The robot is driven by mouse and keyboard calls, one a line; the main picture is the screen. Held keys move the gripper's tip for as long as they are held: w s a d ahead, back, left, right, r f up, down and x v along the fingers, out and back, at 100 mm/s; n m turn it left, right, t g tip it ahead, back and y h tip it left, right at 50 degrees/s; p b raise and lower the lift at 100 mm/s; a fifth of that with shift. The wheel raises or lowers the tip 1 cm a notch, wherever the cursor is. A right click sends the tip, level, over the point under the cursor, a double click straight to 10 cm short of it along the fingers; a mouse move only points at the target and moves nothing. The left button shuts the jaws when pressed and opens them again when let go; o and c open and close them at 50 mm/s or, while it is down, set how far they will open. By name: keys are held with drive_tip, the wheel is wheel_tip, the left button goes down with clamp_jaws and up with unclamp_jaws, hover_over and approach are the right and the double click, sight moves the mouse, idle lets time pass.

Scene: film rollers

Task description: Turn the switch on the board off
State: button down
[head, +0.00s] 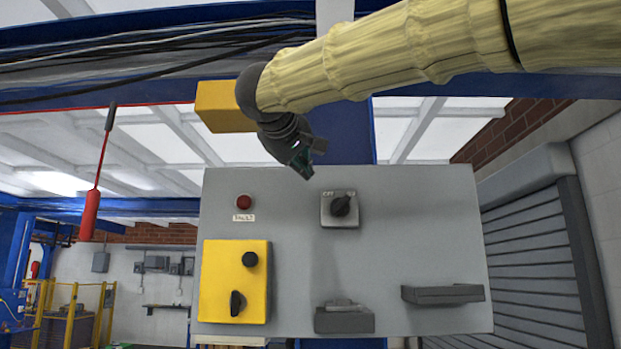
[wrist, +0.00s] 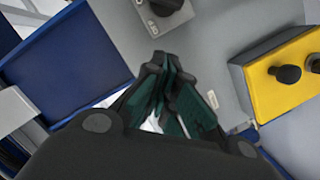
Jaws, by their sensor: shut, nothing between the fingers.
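A grey board (head: 420,230) hangs upright in front of me. Near its top middle is a rotary switch with a dark knob (head: 341,206) on a light grey square plate (head: 327,217). Small lettering sits above the knob; its set position is hard to tell. The switch also shows, cut off, at the top of the wrist view (wrist: 166,7). My gripper (head: 306,173) is above and left of the switch, apart from it. In the wrist view its fingertips (wrist: 161,57) are together and empty, with the switch beyond them.
A yellow box (head: 222,280) with a black button and a dark knob is on the board's lower left. A red button (head: 244,202) is above it. Grey ledges (head: 443,294) stick out at the lower right. A blue beam stands behind the board.

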sight(340, 206)
drive_tip(key=w+d+f+p, duration=0.1)
drive_tip(key=w+p, duration=0.1)
drive_tip(key=w, duration=0.1)
drive_tip(key=w+d+f+p, duration=0.1)
drive_tip(key=w+p, duration=0.2)
drive_tip(key=w+d+f+p, duration=0.1)
drive_tip(key=w+p, duration=0.1)
drive_tip(key=w, duration=0.1)
drive_tip(key=shift+d+f, duration=0.15)
drive_tip(key=shift+d, duration=0.15)
drive_tip(key=shift+s+d+f+p, duration=0.2)
drive_tip(key=shift+d+f+p, duration=0.1)
drive_tip(key=shift+d+p, duration=0.1)
drive_tip(key=shift+w+f, duration=0.2)
drive_tip(key=shift+f, duration=0.1)
drive_tip(key=shift+s, duration=0.15)
drive_tip(key=shift+d, duration=0.1)
